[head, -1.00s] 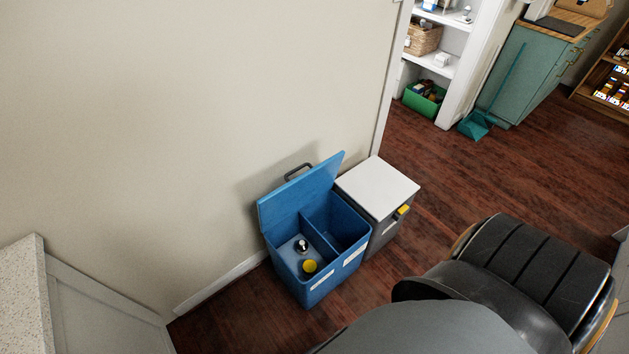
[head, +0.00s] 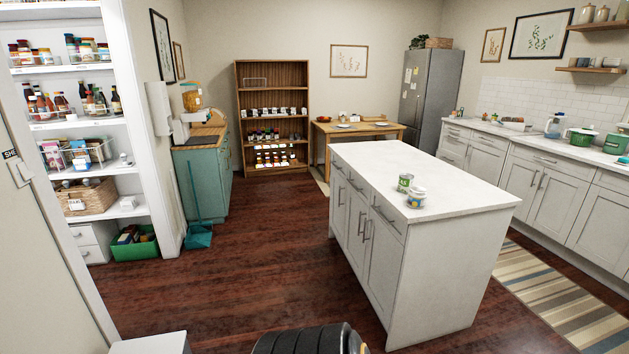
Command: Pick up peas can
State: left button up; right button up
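Two cans stand close together near the left front part of the white kitchen island top (head: 450,180). One is a can with a green label (head: 405,183), which looks like the peas can, though its print is too small to read. The other, a can with a yellow and blue label (head: 416,198), stands just in front of it and a little to the right. Neither of my grippers shows in the head view.
Dark wood floor (head: 270,235) is clear left of the island. A white-topped bin (head: 150,345) is at the bottom left. White pantry shelves (head: 75,128) stand at left, with a teal cabinet (head: 203,170) and dustpan (head: 199,235) beyond. A wooden shelf (head: 272,90) is at the back.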

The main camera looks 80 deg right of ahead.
aim_at(406, 180)
jog(key=z, duration=3.45)
